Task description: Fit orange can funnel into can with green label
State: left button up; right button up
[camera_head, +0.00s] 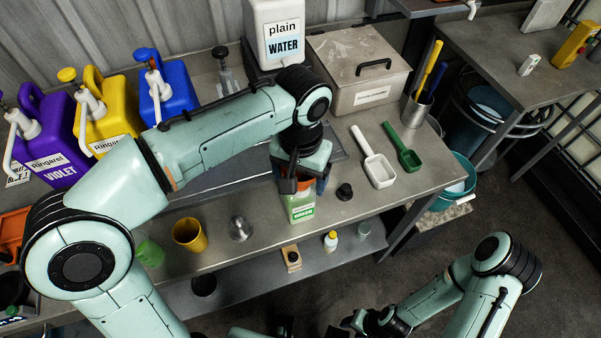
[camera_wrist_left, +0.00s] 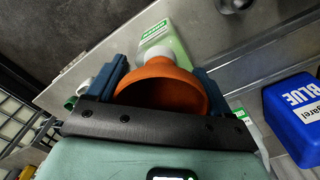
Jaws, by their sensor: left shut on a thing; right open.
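The orange can funnel (camera_wrist_left: 165,88) sits between the blue fingers of my left gripper (camera_wrist_left: 163,82) in the left wrist view. In the head view, the left gripper (camera_head: 303,183) is directly over the can with the green label (camera_head: 300,208), and a little orange shows at the can's top. The can stands upright near the bench's front edge and also shows behind the funnel in the left wrist view (camera_wrist_left: 172,46). The funnel hides the can's mouth, so I cannot tell if the spout is inside. My right gripper (camera_head: 352,322) is open and empty, low at the bottom.
On the bench (camera_head: 270,240) stand a yellow cup (camera_head: 190,235), a metal weight-like piece (camera_head: 239,229) and a black cap (camera_head: 344,191). White (camera_head: 376,165) and green scoops (camera_head: 403,150) lie to the right. Violet, yellow and blue jugs (camera_head: 168,92) stand at the back left.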

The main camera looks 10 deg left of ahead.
pick_arm(q)
jog(key=o, duration=1.1)
jog(key=shift+o, duration=0.2)
notch_tip(320, 180, up, 13)
jog(key=p, duration=0.3)
jog(key=shift+r+p, duration=0.2)
jog(key=shift+p, duration=0.1)
pick_arm(e)
jog(key=w+r, duration=0.1)
jog(key=r, duration=0.1)
jog(key=w+r, duration=0.2)
jog(key=shift+w+r, duration=0.15)
jog(key=shift+r, duration=0.1)
